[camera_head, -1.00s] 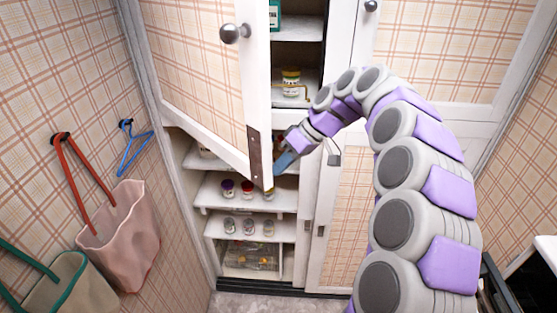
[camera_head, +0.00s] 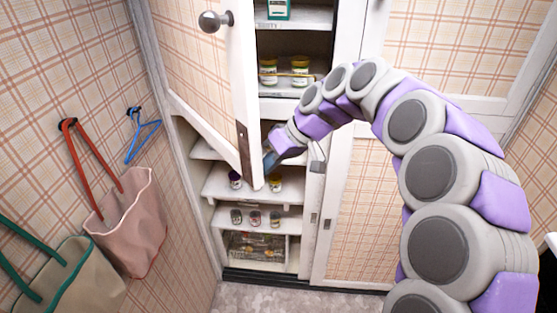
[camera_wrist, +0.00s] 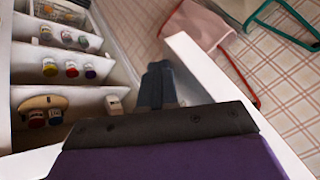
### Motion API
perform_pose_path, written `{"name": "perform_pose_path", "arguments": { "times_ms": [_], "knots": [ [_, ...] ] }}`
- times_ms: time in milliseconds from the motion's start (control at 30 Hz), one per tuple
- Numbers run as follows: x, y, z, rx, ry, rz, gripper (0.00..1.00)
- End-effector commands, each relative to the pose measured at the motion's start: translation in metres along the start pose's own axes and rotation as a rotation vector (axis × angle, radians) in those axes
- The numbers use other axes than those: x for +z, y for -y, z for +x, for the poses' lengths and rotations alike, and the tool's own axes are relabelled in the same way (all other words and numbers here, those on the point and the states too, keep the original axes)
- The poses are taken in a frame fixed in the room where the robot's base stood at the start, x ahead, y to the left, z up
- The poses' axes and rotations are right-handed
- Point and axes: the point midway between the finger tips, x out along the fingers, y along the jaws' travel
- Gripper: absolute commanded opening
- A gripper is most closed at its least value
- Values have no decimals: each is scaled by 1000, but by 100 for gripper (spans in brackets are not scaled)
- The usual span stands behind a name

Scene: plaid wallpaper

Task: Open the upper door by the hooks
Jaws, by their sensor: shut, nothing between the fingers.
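The upper door (camera_head: 188,62) is white-framed with a plaid panel and a round grey knob (camera_head: 211,21). It stands ajar, swung out toward the left wall with the hooks. My gripper (camera_head: 270,161) is at the inner side of the door's free edge, near its lower corner; I cannot tell whether it touches. In the wrist view my shut, empty gripper (camera_wrist: 159,68) is beside the white door edge (camera_wrist: 197,62). Black hooks hold a pink bag (camera_head: 130,222), a blue hanger (camera_head: 142,139) and a beige bag with green handles (camera_head: 62,280).
Cabinet shelves (camera_head: 225,182) behind the door hold several small jars. Yellow-labelled jars (camera_head: 300,71) stand on an upper shelf. A closed plaid lower door (camera_head: 355,205) is right of the opening. Open floor (camera_head: 270,297) lies in front.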

Motion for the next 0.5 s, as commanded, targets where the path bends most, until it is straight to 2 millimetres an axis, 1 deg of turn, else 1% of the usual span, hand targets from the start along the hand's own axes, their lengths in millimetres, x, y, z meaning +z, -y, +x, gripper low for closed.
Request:
{"name": "perform_pose_path", "arguments": {
  "times_ms": [33, 200, 367, 500],
  "knots": [
    [1, 10, 7, 4, 0, 6, 0],
    [-1, 41, 25, 29, -17, 46, 0],
    [2, 66, 35, 50, -42, 88, 0],
    [4, 91, 46, 72, -68, 135, 0]
  ]
}}
